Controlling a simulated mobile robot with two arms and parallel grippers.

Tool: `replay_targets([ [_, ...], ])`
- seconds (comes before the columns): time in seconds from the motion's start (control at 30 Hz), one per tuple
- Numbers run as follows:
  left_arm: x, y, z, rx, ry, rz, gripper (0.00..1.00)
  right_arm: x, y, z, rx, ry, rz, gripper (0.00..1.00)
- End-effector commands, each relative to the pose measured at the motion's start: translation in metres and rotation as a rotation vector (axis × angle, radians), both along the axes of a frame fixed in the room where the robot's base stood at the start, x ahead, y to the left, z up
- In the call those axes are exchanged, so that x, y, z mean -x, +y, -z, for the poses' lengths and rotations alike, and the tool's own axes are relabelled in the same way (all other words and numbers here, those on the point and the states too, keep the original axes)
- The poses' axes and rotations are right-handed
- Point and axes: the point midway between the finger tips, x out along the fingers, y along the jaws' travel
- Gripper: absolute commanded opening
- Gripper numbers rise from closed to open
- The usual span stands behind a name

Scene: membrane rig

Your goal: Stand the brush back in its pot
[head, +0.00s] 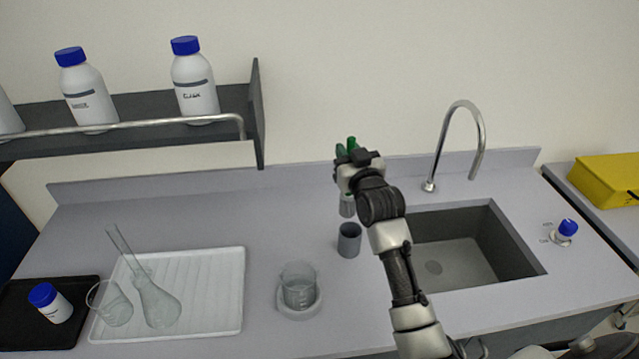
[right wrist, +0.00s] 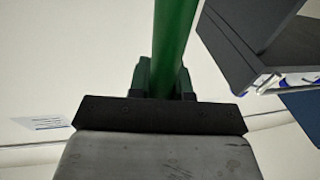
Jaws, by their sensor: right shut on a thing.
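My right gripper (head: 352,160) is shut on the brush, whose green handle (head: 351,142) sticks up above the fingers. The brush's pale head (head: 347,207) hangs below the gripper, close to upright. In the right wrist view the green handle (right wrist: 175,45) stands between the fingers (right wrist: 160,82). The pot (head: 349,241), a small dark grey cup, stands upright on the bench. In the head view the brush head shows just above the pot's rim, apart from it; whether it is straight over the opening I cannot tell. My left gripper is out of view.
The sink (head: 450,250) with its tap (head: 466,130) lies right of the pot. A beaker (head: 299,286) stands on a round base front left. A white tray (head: 215,290) holds glassware. A shelf (head: 150,108) with bottles is at upper left.

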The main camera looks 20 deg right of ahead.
Motion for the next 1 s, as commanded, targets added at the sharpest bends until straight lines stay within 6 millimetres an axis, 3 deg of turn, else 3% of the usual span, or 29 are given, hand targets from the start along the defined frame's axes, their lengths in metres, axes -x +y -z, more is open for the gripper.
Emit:
replay_targets([
  [0.1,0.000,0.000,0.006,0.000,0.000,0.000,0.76,-0.007,-0.019,-0.002,-0.015,0.004,0.022,0.00],
  [0.2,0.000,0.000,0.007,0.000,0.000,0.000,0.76,-0.009,-0.024,-0.002,-0.020,0.007,0.029,0.00],
  [0.47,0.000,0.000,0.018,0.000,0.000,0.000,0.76,-0.009,-0.024,0.010,-0.020,0.007,0.029,0.00],
  [1.0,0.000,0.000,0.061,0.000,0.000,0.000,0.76,-0.008,-0.023,0.053,-0.021,0.007,0.028,0.00],
])
